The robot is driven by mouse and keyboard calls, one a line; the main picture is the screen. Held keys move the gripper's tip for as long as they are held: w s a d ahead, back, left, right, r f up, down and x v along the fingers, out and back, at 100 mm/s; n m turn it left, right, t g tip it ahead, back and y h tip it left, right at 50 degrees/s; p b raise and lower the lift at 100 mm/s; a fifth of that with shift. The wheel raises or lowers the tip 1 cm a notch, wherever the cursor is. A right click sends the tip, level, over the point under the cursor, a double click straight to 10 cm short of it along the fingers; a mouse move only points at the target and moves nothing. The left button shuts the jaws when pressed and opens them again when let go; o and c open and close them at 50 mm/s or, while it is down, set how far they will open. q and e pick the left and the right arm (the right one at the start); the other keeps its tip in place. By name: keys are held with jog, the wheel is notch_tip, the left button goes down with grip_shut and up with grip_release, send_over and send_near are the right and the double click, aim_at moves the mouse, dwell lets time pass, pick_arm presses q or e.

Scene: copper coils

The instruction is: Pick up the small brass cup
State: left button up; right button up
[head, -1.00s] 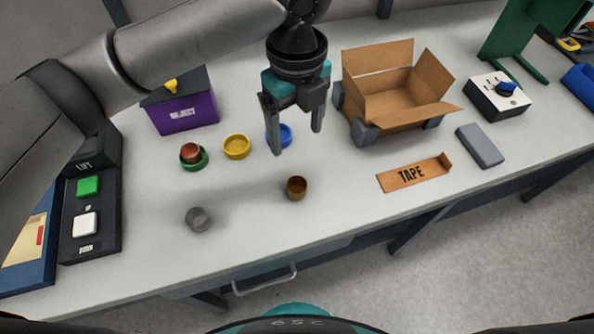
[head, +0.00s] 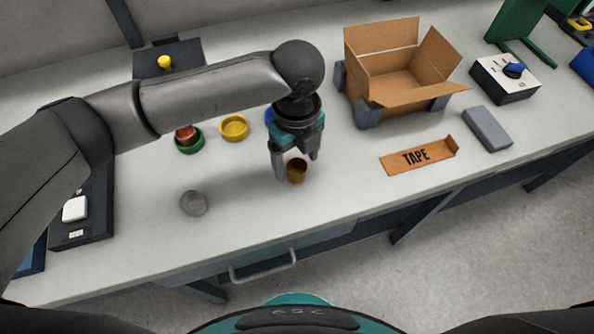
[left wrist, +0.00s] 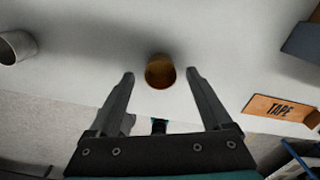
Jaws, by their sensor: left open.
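The small brass cup (head: 297,171) stands upright on the white bench, near its front edge. It also shows in the left wrist view (left wrist: 160,72), just beyond and between the fingertips. My left gripper (head: 297,167) is open and points down, its fingers close around or just above the cup in the head view. In the left wrist view, the open fingers (left wrist: 160,75) stand to the left and right of the cup with a gap on each side. I cannot tell how far the fingertips are above the bench. My right gripper is not in view.
A grey cup (head: 193,203) stands to the left. A green dish (head: 188,148) holding a copper-coloured cup and a yellow dish (head: 234,127) lie behind. An open cardboard box (head: 400,83), a TAPE strip (head: 418,156) and a grey block (head: 487,128) are on the right.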

pick_arm(q)
jog(key=shift+f, duration=0.4)
grip_shut()
dwell(0.4)
